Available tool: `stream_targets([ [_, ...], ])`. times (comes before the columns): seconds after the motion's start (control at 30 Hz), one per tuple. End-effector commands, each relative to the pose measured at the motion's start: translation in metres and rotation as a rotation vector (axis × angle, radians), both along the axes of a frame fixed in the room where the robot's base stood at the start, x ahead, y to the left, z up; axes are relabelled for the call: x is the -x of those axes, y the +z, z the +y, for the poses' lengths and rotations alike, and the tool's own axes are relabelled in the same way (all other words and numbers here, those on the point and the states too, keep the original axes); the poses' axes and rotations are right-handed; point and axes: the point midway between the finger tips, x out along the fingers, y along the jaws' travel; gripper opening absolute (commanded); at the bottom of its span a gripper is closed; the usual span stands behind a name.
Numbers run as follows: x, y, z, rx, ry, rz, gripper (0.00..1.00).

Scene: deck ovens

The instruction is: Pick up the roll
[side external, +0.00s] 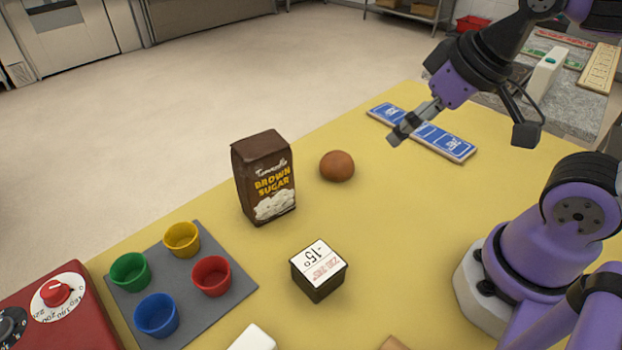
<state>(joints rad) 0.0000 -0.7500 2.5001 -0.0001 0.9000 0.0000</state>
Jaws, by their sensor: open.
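The roll (337,166) is a small, round, brown bun lying on the yellow table (420,230), right of the brown sugar bag. My gripper (461,136) is at the upper right, above the table, with its two fingers spread wide and nothing between them. It is to the right of the roll and apart from it. The roll is fully in view.
A brown sugar bag (264,178) stands close left of the roll. A blue-and-white strip (440,141) lies behind, under my gripper. A dark cube (319,271) sits in front. Coloured cups on a grey mat (228,303) and a red box (75,325) are at left.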

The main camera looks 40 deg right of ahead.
Motion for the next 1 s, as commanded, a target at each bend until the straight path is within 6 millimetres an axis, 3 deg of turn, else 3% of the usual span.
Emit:
stream_targets([
  [0.37, -0.005, -0.001, -0.001, 0.008, 0.017, 0.011, 1.0],
  [0.57, -0.047, -0.014, -0.013, 0.046, 0.171, 0.076, 1.0],
  [0.8, -0.101, -0.052, -0.042, 0.037, 0.391, 0.108, 1.0],
  [1.0, -0.118, -0.074, -0.052, 0.021, 0.467, 0.099, 1.0],
])
